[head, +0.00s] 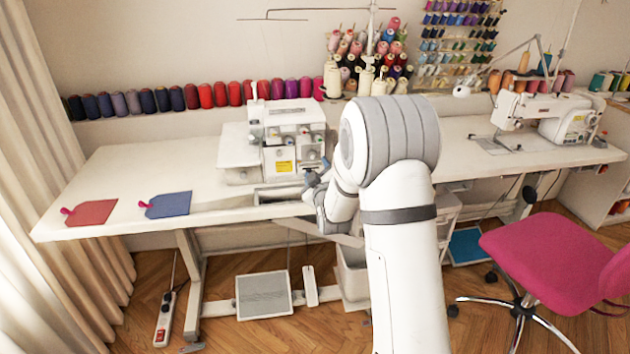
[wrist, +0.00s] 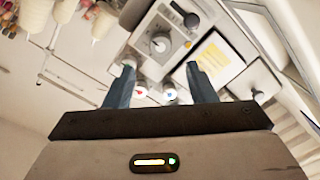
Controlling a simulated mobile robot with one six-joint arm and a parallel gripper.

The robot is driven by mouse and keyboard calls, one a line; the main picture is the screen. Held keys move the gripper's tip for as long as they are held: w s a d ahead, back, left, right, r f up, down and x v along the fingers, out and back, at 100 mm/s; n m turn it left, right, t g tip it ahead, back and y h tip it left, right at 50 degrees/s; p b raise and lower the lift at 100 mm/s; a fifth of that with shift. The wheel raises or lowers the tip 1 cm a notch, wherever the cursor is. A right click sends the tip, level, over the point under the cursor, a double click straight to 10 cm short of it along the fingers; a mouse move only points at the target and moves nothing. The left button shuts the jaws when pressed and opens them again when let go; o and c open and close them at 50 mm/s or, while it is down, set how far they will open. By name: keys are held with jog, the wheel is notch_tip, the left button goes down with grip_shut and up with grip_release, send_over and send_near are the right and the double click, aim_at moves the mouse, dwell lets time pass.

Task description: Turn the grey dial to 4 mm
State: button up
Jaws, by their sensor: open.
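The white overlock machine (head: 290,140) stands on the table, with small knobs on its front. In the wrist view a round grey dial (wrist: 160,44) sits on a pale square plate of the machine (wrist: 225,55), seen tilted. Its scale marks are too small to read. My gripper (wrist: 160,64) is open and empty, with its two blue-grey fingers pointing at the machine's front, one to either side of the dial in the picture. I cannot tell the remaining gap. In the head view my gripper (head: 314,178) is at the machine's lower right front, partly hidden by my arm.
A dark knob (wrist: 185,14) and a yellow label (wrist: 211,60) are close to the dial. Thread cones (head: 365,78) stand behind the machine. Red (head: 92,212) and blue (head: 169,204) fabric tags lie on the left. A pink chair (head: 550,250) stands at right.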

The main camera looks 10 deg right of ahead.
aim_at(312, 157)
jog(key=shift+s+f, duration=0.1)
jog(key=shift+f, duration=0.15)
jog(key=shift+w+p, duration=0.3)
jog(key=shift+w, duration=3.45)
jog(key=c, duration=1)
